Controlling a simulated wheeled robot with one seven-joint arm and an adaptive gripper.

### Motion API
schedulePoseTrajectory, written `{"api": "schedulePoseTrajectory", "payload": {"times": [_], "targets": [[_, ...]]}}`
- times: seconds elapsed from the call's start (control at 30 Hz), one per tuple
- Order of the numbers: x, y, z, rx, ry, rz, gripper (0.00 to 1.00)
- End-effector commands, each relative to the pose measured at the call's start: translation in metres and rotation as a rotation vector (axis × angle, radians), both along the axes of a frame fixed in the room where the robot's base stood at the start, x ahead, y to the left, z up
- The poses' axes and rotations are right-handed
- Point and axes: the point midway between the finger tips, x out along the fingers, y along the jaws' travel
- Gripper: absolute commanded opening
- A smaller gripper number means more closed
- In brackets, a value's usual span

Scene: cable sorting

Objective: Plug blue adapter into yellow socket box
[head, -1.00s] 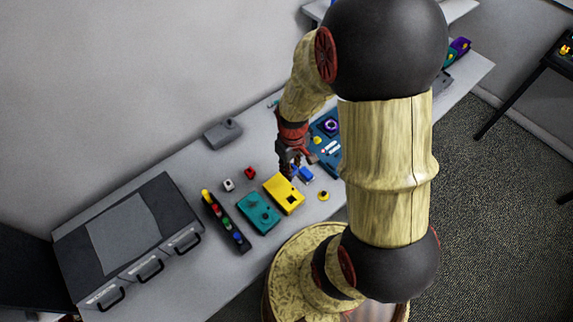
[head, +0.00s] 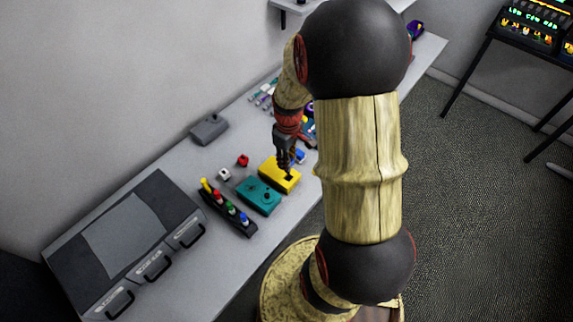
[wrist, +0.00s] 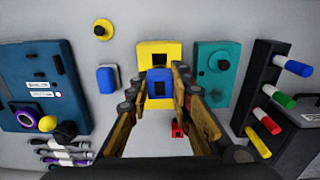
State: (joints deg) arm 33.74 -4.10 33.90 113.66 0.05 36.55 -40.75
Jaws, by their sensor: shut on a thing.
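The yellow socket box (head: 268,172) lies on the table, with a dark opening in its top. It also shows in the wrist view (wrist: 144,51), at top centre. My gripper (head: 287,172) points down over the box's right part in the head view. In the wrist view my gripper (wrist: 160,85) is shut on a blue adapter (wrist: 160,75), which overlaps the near part of the yellow box. I cannot tell whether the adapter touches the box. A second blue block (wrist: 107,79) lies left of the yellow box in the wrist view; it shows in the head view (head: 300,156).
A teal box (head: 258,196) sits beside the yellow box, then a dark rack (head: 228,213) with coloured pegs. A red piece (head: 243,160) and a white piece (head: 224,174) lie behind. A dark blue panel (wrist: 40,85) and several cables (wrist: 60,150) are at left in the wrist view.

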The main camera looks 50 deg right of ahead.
Motion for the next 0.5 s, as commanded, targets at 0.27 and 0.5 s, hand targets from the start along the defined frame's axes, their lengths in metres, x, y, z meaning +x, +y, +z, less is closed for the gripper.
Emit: {"api": "schedulePoseTrajectory", "payload": {"times": [0.27, 0.5], "targets": [[0.000, 0.000, -0.011, 0.001, 0.001, 0.009, 0.00], [0.000, 0.000, -0.031, 0.001, 0.001, 0.008, 0.00]]}}
